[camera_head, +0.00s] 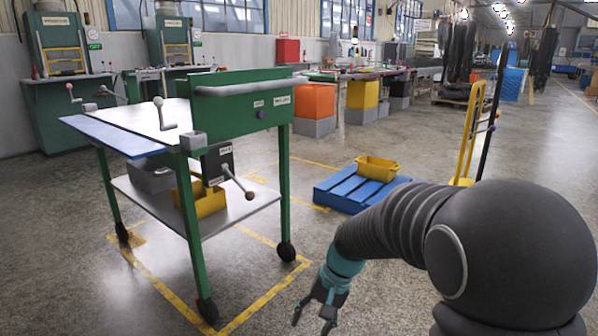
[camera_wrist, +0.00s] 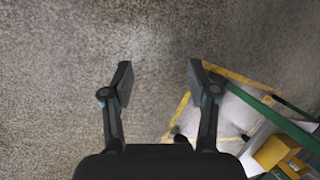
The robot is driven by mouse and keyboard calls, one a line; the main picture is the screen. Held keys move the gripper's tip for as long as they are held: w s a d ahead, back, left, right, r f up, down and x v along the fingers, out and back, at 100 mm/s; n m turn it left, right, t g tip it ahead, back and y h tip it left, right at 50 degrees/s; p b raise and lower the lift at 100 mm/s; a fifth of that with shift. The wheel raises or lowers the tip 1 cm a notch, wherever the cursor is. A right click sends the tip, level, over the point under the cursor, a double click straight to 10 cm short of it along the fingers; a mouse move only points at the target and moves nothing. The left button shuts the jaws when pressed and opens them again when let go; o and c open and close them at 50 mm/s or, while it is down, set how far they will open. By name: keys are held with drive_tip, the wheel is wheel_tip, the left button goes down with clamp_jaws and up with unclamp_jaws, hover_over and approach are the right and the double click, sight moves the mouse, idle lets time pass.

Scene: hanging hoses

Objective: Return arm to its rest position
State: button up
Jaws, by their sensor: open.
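My gripper (camera_head: 314,314) hangs low at the end of my dark arm, pointing down toward the floor in the head view. It also shows in the wrist view (camera_wrist: 159,82), with its two fingers spread wide apart. Nothing is between the fingers; only bare speckled floor shows beyond them. My arm reaches out from the right side of the head view and bends down to the teal wrist.
A green wheeled cart (camera_head: 240,104) stands left of my gripper, inside yellow floor lines. Its lower shelf holds a yellow bin (camera_head: 208,203). A blue pallet (camera_head: 350,193) with a yellow crate (camera_head: 377,168) and a yellow hand truck (camera_head: 469,130) stand behind my arm. Foreground floor is clear.

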drive_tip(key=s+d+r+n+t+h+p, duration=0.1)
drive_tip(key=s+d+r+t+h+p, duration=0.1)
drive_tip(key=s+d+r, duration=0.4)
drive_tip(key=s+d+r+n+t+h+p, duration=0.1)
drive_tip(key=s+d+r, duration=0.5)
drive_tip(key=s+r, duration=0.6)
drive_tip(key=s+t+h+p, duration=0.1)
drive_tip(key=t+p, duration=0.1)
drive_tip(key=t, duration=0.1)
drive_tip(key=shift+d+r+t, duration=0.35)
drive_tip(key=shift+d+t, duration=0.05)
